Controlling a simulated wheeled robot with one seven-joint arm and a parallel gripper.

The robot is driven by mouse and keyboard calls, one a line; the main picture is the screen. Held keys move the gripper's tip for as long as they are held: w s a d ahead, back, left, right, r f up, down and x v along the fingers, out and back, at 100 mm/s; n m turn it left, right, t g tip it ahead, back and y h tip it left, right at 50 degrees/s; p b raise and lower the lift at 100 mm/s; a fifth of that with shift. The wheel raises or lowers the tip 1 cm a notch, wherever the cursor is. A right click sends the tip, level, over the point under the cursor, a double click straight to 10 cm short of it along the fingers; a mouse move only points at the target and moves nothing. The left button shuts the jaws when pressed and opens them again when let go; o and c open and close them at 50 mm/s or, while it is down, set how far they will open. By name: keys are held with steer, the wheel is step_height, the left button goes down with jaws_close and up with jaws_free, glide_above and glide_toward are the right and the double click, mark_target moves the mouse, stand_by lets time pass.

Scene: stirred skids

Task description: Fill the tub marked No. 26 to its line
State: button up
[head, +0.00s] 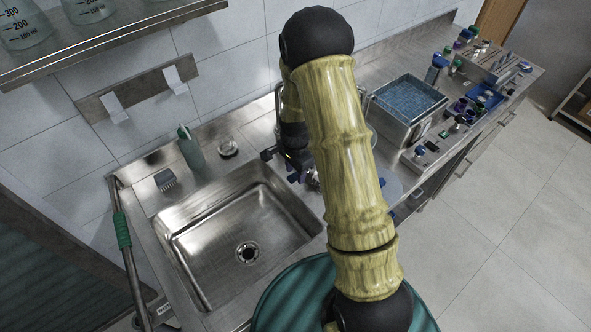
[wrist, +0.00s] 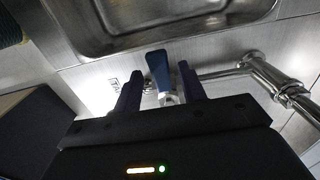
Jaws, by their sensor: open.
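In the wrist view my gripper (wrist: 160,84) is open, with its two dark fingers on either side of a blue tap lever (wrist: 158,66). I cannot tell whether either finger touches the lever. A chrome tap pipe (wrist: 262,72) runs to the right of it. In the head view my gripper (head: 302,172) is partly hidden behind my arm, at the right side of the steel sink (head: 185,245). The sink basin looks empty and its drain shows. I cannot make out a tub marked No. 26 in either view.
A metal water bath (head: 408,100) with blue contents stands on the counter at the right. Several small bottles and racks lie beyond it. A green bottle (head: 189,148) and a brush (head: 166,180) sit behind the sink. A shelf (head: 100,40) with glass flasks hangs above.

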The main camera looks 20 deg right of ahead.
steer(key=shift+c, duration=0.4)
steer(key=c, duration=0.8)
steer(key=shift+o, duration=0.2)
steer(key=s+n, duration=0.1)
steer(key=n, duration=0.1)
steer(key=s+d+n, duration=0.1)
steer(key=shift+n, duration=0.4)
steer(key=shift+d, duration=0.1)
steer(key=shift+s+d+n, duration=0.3)
steer(key=shift+d+n, duration=0.05)
steer(key=shift+n, duration=0.55)
